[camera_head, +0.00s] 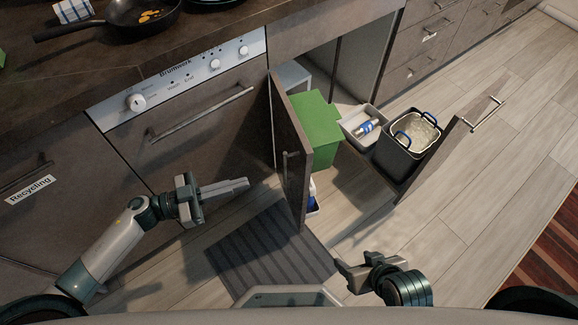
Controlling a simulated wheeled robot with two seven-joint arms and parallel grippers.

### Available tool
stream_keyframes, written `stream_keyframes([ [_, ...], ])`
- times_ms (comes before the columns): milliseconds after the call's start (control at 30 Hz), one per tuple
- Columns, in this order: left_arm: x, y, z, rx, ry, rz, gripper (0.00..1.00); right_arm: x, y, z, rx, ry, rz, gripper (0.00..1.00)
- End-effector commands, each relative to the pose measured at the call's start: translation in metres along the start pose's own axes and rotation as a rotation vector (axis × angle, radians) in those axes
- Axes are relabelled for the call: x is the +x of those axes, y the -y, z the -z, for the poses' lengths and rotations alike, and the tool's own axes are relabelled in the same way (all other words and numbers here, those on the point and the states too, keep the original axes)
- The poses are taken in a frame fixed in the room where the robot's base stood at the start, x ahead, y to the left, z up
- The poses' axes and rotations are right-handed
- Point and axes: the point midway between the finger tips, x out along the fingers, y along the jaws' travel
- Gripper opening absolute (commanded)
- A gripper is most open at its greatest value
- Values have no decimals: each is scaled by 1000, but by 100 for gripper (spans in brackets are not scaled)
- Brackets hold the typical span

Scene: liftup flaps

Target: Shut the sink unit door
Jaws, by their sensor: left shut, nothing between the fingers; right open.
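The sink unit stands open under the counter. A dark brown door (291,137) with an upright handle stands swung out at its left side, seen nearly edge-on. A second dark front (437,158) with a bar handle (486,114) stands out at the right. I cannot tell which one is the sink unit door. My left gripper (246,184) is shut and empty, left of the left door and apart from it. My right gripper (341,270) is open and empty over the floor, in front of the opening and below both fronts.
A green bin (317,130), a light tray with a bottle (364,127) and a dark bin with blue handles (413,137) are at the opening. A grey striped mat (268,255) lies on the floor. A dishwasher (205,130) is left.

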Motion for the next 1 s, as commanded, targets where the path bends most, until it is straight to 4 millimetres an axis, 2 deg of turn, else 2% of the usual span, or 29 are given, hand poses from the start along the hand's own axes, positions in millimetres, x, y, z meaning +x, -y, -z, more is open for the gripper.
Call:
stream_keyframes([
  [267,5,0,1,1,-2,0,0,0,0,1,0,-2,0,56],
  [467,22,0,2,2,-5,0,0,0,0,0,0,1,-1,56],
  [1000,112,0,2,1,-5,1,0,0,0,0,1,1,-1,56],
])
